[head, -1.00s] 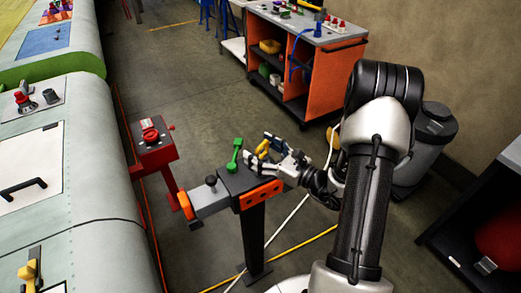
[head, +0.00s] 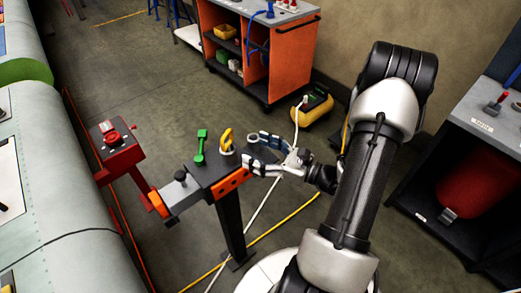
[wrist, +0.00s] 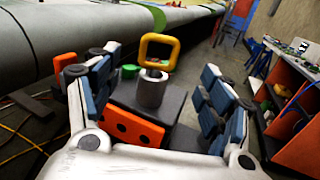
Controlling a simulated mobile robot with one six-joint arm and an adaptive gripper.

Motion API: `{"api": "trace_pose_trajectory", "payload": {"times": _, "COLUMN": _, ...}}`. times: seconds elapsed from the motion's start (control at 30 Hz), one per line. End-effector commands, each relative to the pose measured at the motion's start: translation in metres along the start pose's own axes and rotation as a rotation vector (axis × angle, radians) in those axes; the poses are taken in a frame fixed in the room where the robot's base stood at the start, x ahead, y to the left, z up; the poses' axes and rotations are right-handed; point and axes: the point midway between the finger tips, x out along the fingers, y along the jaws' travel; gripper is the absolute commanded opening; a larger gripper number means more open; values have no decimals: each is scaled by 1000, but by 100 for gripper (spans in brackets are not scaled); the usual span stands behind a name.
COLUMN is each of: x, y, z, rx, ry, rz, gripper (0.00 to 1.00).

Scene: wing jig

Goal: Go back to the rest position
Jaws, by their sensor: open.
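My gripper (head: 256,152) is open, with its fingers at the right end of a dark stand top. In the wrist view my gripper (wrist: 155,95) shows its two blue-padded fingers spread wide. A yellow loop handle on a grey cylinder (head: 227,143) stands upright on the stand, just beyond the fingers. In the wrist view the yellow handle (wrist: 160,40) and its grey base (wrist: 152,90) appear between the fingers with space on both sides. A green handle (head: 200,147) stands farther left on the stand.
The stand (head: 229,180) has orange side plates on one post. A red pedestal (head: 117,152) with a red knob is at left, beside the large grey wing (head: 50,190). An orange cart (head: 290,55) stands behind, and a dark shelf (head: 440,160) at right. Cables cross the floor.

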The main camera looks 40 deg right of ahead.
Motion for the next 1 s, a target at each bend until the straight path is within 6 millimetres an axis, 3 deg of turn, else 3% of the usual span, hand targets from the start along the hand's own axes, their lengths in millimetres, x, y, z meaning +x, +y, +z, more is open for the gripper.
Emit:
{"api": "trace_pose_trajectory", "payload": {"times": 0.2, "x": -8, "y": 0, "z": 0, "rx": 0, "ry": 0, "rz": 1, "gripper": 73}}
{"api": "trace_pose_trajectory", "payload": {"times": 0.73, "x": -4, "y": 6, "z": 4, "rx": -15, "ry": 5, "rz": 29, "gripper": 73}}
{"api": "trace_pose_trajectory", "payload": {"times": 0.87, "x": 14, "y": 44, "z": 27, "rx": -104, "ry": 38, "rz": 194, "gripper": 73}}
{"api": "trace_pose_trajectory", "payload": {"times": 1.0, "x": 30, "y": 122, "z": 58, "rx": -304, "ry": 111, "rz": 522, "gripper": 73}}
